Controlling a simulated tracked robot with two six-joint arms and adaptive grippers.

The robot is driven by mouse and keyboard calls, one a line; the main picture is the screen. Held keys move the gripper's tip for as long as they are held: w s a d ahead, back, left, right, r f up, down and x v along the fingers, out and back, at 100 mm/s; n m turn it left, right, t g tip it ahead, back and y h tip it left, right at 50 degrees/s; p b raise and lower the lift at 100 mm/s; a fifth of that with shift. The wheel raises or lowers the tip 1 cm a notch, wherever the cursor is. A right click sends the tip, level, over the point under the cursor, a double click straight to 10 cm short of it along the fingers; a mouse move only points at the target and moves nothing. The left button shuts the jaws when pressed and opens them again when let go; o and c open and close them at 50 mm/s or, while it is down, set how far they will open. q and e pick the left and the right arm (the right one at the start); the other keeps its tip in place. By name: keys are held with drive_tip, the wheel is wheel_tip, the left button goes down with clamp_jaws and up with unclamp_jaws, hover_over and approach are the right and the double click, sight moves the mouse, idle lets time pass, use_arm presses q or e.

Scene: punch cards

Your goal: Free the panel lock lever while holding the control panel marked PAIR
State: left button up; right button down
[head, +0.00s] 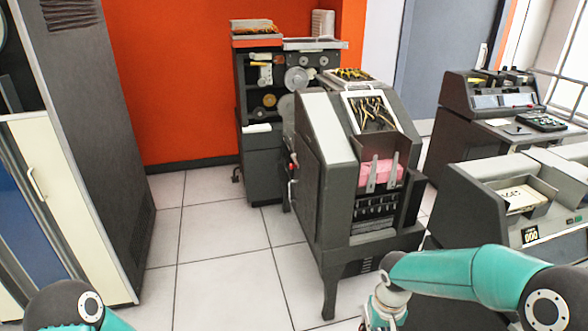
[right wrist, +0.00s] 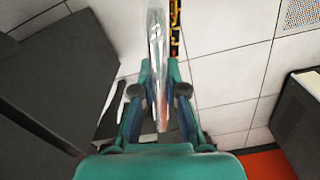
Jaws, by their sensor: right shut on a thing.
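My right gripper (right wrist: 160,88) is shut on a narrow silvery thing (right wrist: 155,30), seen nearly edge-on between the fingers. A yellow-and-black strip (right wrist: 175,30) shows right beside it. I cannot tell whether this is the control panel. In the head view my right wrist is at the bottom, in front of the card machine (head: 322,180), and the fingers are not clear. A framed panel with yellow and black wires (head: 372,112) shows on the machine's top. No PAIR mark is readable. I cannot make out the lock lever. My left arm shows at the lower left; its gripper is out of view.
A pink card stack (head: 380,173) sits in the machine's front. A taller dark machine (head: 264,165) stands behind it. A grey cabinet (head: 90,130) is at the left, and desk machines (head: 490,205) at the right. Tiled floor (head: 215,235) is free between cabinet and card machine.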

use_arm(q)
drive_tip(key=shift+c, duration=0.2)
idle(0.3)
clamp_jaws()
